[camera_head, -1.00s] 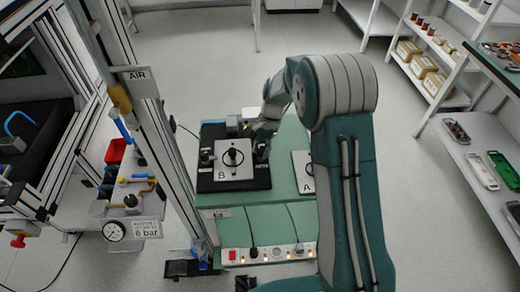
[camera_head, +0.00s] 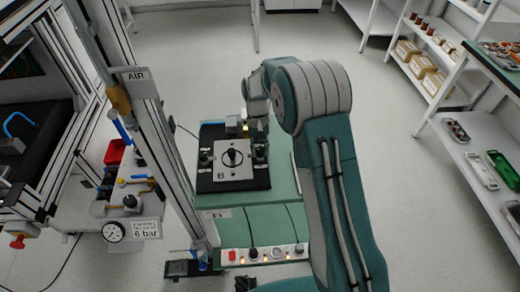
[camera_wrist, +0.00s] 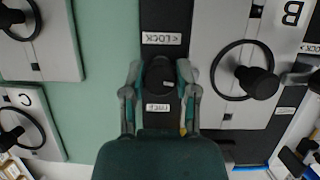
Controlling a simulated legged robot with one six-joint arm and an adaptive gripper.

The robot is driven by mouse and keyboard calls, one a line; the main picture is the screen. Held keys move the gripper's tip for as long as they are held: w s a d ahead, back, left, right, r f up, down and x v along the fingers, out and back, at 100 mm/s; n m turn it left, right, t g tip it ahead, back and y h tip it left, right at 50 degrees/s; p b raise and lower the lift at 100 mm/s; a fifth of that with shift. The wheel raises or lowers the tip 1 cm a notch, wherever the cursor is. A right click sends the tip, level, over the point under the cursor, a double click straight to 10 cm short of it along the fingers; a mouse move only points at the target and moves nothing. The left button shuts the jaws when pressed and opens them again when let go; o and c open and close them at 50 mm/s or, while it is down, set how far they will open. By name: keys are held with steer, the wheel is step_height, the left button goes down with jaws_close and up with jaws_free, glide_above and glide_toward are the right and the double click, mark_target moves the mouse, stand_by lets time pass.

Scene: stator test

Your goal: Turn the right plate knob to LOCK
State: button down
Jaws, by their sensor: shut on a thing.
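The black right plate knob (camera_wrist: 160,75) sits on a black board (camera_wrist: 160,20), between a LOCK label (camera_wrist: 161,39) above and a FREE label (camera_wrist: 158,107) below in the wrist view. My gripper (camera_wrist: 160,72) is shut on the knob, one finger on each side. The knob's exact turn angle is hard to read. The light plate B (camera_wrist: 215,25) lies beside it, with a round black handle (camera_wrist: 258,82). In the head view, plate B (camera_head: 222,178) lies on the board, with the right knob (camera_head: 261,154) at its right side under my gripper (camera_head: 257,136).
More plates with round handles lie left of the board in the wrist view, one marked C (camera_wrist: 28,98). A grey block (camera_head: 235,123) stands at the board's back edge. The AIR frame post (camera_head: 165,150) rises at the left; shelves (camera_head: 470,130) stand at the right.

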steer(key=shift+w+r+n, duration=0.1)
steer(key=shift+w+n, duration=0.05)
steer(key=shift+n, duration=0.25)
steer(key=shift+c, duration=1.9)
jaws_free()
steer(key=v, duration=1.1)
steer(key=shift+a+r, duration=0.25)
steer(key=shift+r, duration=0.15)
steer(key=shift+w, duration=0.1)
